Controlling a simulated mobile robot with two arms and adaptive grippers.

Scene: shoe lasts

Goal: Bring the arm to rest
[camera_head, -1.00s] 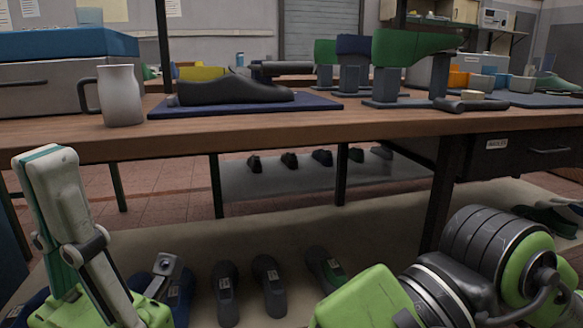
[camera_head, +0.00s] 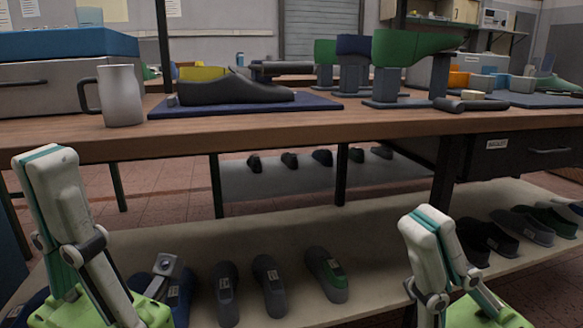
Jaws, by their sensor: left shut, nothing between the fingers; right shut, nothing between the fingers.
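My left gripper (camera_head: 47,165) points up at the lower left, in front of the workbench (camera_head: 330,124). Its pale fingers are shut with nothing between them. My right gripper (camera_head: 431,222) points up at the lower right, also in front of the bench. Its fingers are shut and empty. Both grippers appear below the bench top in the picture and hold nothing. A dark shoe last (camera_head: 230,90) lies on a blue mat (camera_head: 322,103) on the bench. Green (camera_head: 415,48) and blue (camera_head: 353,45) lasts stand on grey stands behind it to the right.
A white mug (camera_head: 122,95) stands on the bench at the left, near a grey case with a blue top (camera_head: 65,45). A lower shelf (camera_head: 375,240) under the bench carries several lasts or shoes. A drawer (camera_head: 535,150) hangs under the bench at the right.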

